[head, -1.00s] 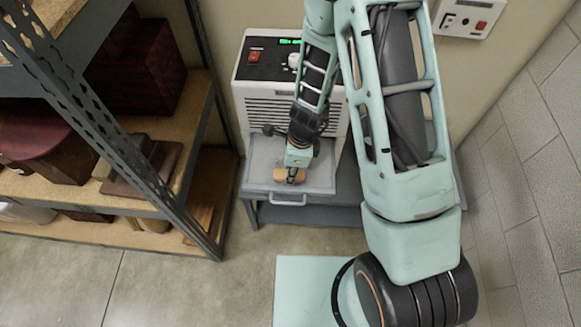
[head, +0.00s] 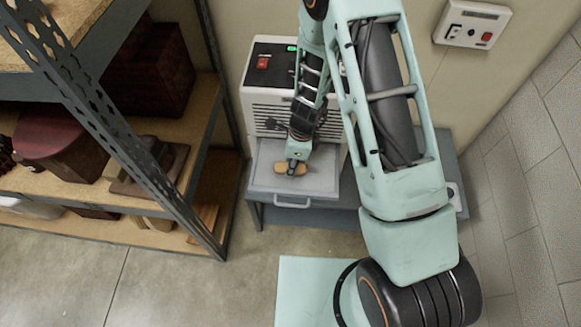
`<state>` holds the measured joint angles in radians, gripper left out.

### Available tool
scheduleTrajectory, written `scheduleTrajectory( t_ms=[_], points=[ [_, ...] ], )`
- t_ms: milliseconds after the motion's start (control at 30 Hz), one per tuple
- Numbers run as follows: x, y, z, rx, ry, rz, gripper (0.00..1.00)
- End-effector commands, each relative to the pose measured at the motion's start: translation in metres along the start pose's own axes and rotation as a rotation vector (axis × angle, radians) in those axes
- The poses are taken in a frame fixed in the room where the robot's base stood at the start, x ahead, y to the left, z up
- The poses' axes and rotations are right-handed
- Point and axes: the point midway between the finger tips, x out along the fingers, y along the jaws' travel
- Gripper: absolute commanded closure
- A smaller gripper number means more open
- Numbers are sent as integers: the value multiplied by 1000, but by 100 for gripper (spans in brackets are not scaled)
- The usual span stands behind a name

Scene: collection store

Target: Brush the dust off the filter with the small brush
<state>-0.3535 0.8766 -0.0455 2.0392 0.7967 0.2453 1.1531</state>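The filter appears to be the flat grey panel (head: 265,178) in a drawer pulled out from the front of a white machine (head: 262,108). The drawer has a handle (head: 292,204) along its front edge. My gripper (head: 296,165) points down over the panel, shut on a small brush with a tan wooden body (head: 290,169). The brush is at or just above the panel, near its middle; I cannot tell whether its bristles touch. The bristles are hidden. Dust is too fine to make out at this size.
The machine and drawer rest on a low grey bench (head: 340,218). A metal shelf unit (head: 165,185) with boxes and wooden objects stands close on the left. A wall box (head: 472,24) with a red switch is at upper right. Floor at lower left is clear.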

Motion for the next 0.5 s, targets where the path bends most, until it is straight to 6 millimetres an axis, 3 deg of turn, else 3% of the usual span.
scheduleTrajectory(
  t_ms=[300, 500],
  points=[
    [1, -27, 0, 1, 1, -2, 94],
    [2, -34, -1, 0, 0, 0, 94]
  ],
)
